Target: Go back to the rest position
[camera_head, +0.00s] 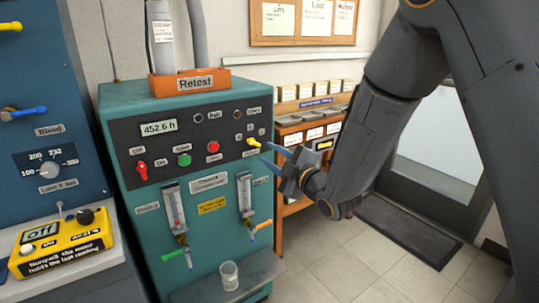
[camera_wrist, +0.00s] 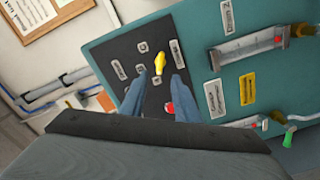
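My gripper (camera_head: 266,152) is in front of the right side of the teal test bench's dark control panel (camera_head: 215,128). Its two blue fingers are apart, with nothing seen held between them. The yellow knob (camera_head: 253,142) on that panel is just beyond the fingertips. In the wrist view my gripper (camera_wrist: 159,62) has one finger on each side of the line to the yellow knob (camera_wrist: 154,64). The knob appears clear of the fingers, though the exact gap in depth cannot be told.
A glass beaker (camera_head: 229,275) stands on the bench's lower shelf. Two flow meters with valves are below the panel. A yellow meter (camera_head: 62,243) lies at the left. A wooden rack (camera_head: 308,130) stands behind my gripper.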

